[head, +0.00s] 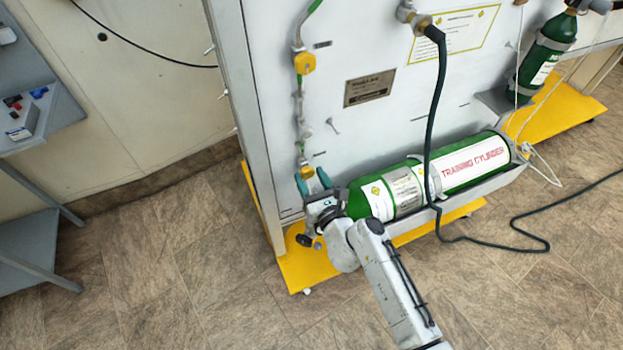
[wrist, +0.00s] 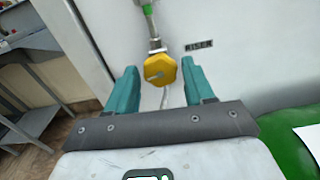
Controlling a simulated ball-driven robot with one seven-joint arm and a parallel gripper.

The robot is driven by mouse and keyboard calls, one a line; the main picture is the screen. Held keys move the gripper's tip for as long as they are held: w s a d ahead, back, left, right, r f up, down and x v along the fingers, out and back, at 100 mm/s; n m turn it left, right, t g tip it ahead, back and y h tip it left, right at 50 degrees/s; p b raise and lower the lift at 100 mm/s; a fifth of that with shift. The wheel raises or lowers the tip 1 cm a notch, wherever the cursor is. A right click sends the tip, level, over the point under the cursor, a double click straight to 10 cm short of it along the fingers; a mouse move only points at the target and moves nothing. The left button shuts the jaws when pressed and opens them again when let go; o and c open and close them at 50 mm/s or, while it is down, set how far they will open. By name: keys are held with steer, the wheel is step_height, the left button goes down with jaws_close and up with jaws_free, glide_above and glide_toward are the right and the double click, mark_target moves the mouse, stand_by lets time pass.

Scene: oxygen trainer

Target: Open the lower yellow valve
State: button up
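The lower yellow valve (head: 307,172) is on a thin vertical pipe near the left edge of the white panel. In the wrist view its yellow octagonal knob (wrist: 160,70), with a small pale greenish bar on its face, shows between my two teal fingers. My gripper (head: 312,180) is open around or just in front of the knob, with a visible gap on each side. I cannot tell the exact depth. The upper yellow valve (head: 305,63) sits higher on the same pipe line. In the head view my gripper partly hides the lower valve.
A green training cylinder (head: 475,162) lies in a grey cradle right of my gripper. A dark hose (head: 438,120) hangs down across it to the floor. A yellow base plate (head: 300,272) lies below. A grey side table (head: 45,110) stands left; the floor between is clear.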

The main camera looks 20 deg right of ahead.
steer(key=c, duration=0.7)
steer(key=shift+c, duration=0.2)
steer(key=shift+n+b, duration=0.35)
steer(key=shift+n, duration=2.75)
steer(key=o, duration=1.1)
steer(key=shift+c, duration=0.2)
steer(key=s, duration=1.1)
steer(key=shift+b, duration=0.45)
